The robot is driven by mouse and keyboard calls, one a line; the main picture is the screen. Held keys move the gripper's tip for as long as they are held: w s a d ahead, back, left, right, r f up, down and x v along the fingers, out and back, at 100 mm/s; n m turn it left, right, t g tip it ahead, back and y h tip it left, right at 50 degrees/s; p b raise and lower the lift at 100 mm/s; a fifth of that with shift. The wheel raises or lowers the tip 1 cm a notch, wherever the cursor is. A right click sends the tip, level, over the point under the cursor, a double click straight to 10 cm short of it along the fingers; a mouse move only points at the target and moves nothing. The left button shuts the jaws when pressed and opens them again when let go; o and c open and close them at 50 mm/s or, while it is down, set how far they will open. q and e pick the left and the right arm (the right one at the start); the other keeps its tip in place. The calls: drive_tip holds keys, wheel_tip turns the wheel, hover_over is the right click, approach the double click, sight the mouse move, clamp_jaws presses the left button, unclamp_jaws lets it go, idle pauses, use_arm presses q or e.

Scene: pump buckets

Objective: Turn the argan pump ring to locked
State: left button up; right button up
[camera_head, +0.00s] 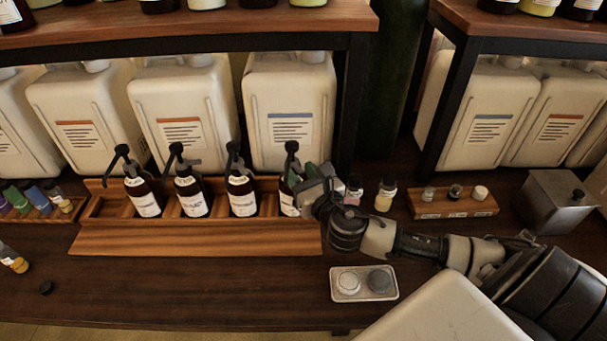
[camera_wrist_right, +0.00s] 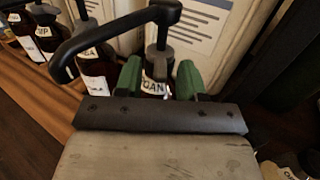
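The argan bottle (camera_wrist_right: 155,87) is dark with a white label, part of which reads "GAN". It is the rightmost pump bottle in the wooden rack, and its black pump head (camera_head: 291,148) shows in the head view. Its dark pump ring (camera_wrist_right: 160,58) sits at the bottle neck, below the spout, which points left in the wrist view. My right gripper (camera_wrist_right: 160,76) has green fingers, one on each side of the neck, apart from each other. I see narrow gaps beside the ring; contact is hard to judge. My left gripper is not in view.
Three similar pump bottles (camera_head: 190,190) stand to the left in the wooden rack (camera_head: 190,237). White canisters (camera_head: 290,110) stand close behind. Small bottles (camera_head: 385,196) stand right of the gripper. A small tray (camera_head: 337,294) lies in front. The table at front left is mostly clear.

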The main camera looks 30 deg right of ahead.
drive_tip(key=s+b, duration=0.1)
drive_tip(key=s, duration=0.9)
drive_tip(key=shift+s+a, duration=0.25)
drive_tip(key=shift+s, duration=0.15)
